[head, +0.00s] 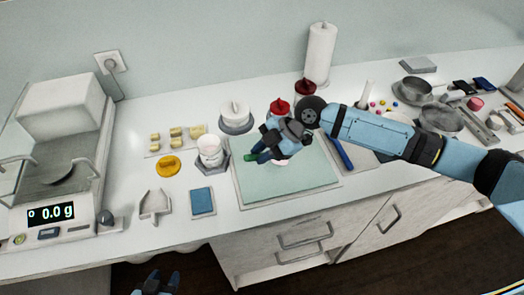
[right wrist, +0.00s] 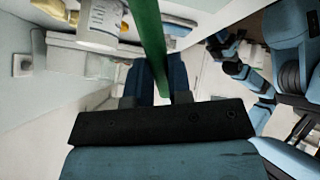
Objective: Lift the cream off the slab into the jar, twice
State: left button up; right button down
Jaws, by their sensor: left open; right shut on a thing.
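The pale green slab (head: 290,185) lies on the counter in the middle of the head view. A small pale patch (head: 281,163), perhaps the cream, shows on it beside my right gripper. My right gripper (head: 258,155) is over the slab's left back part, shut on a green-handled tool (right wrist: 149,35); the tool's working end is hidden. A white jar (head: 209,146) stands on a dark hexagonal base just left of the slab. A pale container with a grey label (right wrist: 101,20), probably this jar, shows in the right wrist view. My left gripper (head: 158,282) is open and empty, low in front of the counter.
A scale (head: 55,215) reading 0.0 g stands at the left. A blue pad (head: 202,201), a grey scoop (head: 155,203) and a yellow item (head: 168,166) lie left of the slab. A white lidded vessel (head: 235,115) and red-topped items stand behind. Pans clutter the right.

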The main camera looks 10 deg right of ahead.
jog(key=shift+f+b, duration=0.55)
jog(key=shift+f, duration=0.25)
dwell(1.7)
jog(key=shift+r+p, duration=2)
jog(key=shift+r, duration=1.05)
